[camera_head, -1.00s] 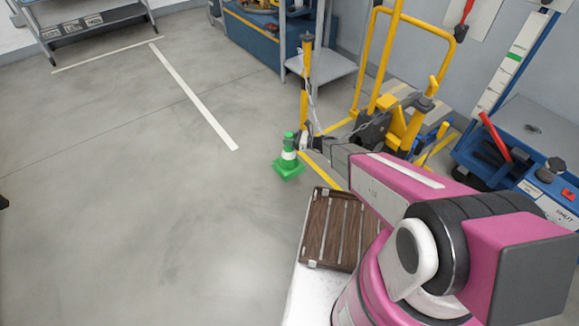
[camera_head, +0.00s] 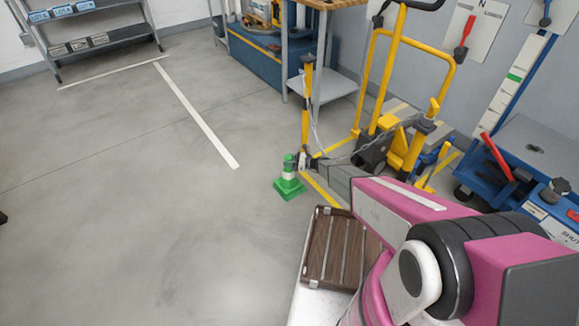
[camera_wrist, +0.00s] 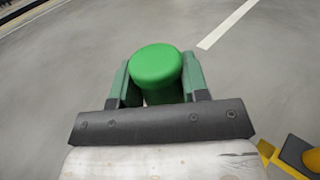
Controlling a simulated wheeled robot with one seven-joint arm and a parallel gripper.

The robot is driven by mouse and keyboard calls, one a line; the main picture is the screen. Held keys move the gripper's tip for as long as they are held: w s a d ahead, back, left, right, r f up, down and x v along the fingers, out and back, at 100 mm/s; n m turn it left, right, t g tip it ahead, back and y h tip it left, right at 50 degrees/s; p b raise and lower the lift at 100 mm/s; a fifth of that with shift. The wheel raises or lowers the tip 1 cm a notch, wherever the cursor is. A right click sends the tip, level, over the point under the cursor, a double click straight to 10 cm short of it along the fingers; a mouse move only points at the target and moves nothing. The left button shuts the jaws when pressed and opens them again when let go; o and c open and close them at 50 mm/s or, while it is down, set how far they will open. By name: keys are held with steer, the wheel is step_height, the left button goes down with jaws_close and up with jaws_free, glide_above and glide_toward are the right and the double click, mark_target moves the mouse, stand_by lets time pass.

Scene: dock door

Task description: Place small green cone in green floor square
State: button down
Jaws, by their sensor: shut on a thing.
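The small green cone (camera_head: 288,185), with a pale band and a square base, is near the middle of the head view. My gripper (camera_head: 299,163) is at its upper part, beside the foot of a yellow post. In the wrist view the cone's rounded green top (camera_wrist: 157,65) sits between the two green fingers of my gripper (camera_wrist: 158,82), which are shut on it. The cone looks upright. I cannot tell whether its base touches the floor. The green floor square does not show in either view.
A yellow post (camera_head: 306,110) and a yellow pallet truck (camera_head: 385,120) stand right of the cone, by yellow floor lines. A blue bench (camera_head: 262,62) and a metal shelf (camera_head: 95,40) stand at the back. The grey floor (camera_head: 130,220) on the left is clear, with white lines.

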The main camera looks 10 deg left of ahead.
steer(key=shift+w+f, duration=0.55)
steer(key=shift+w, duration=0.35)
steer(key=shift+d+f, duration=0.1)
steer(key=shift+f, duration=2)
steer(key=c, duration=0.6)
jaws_free()
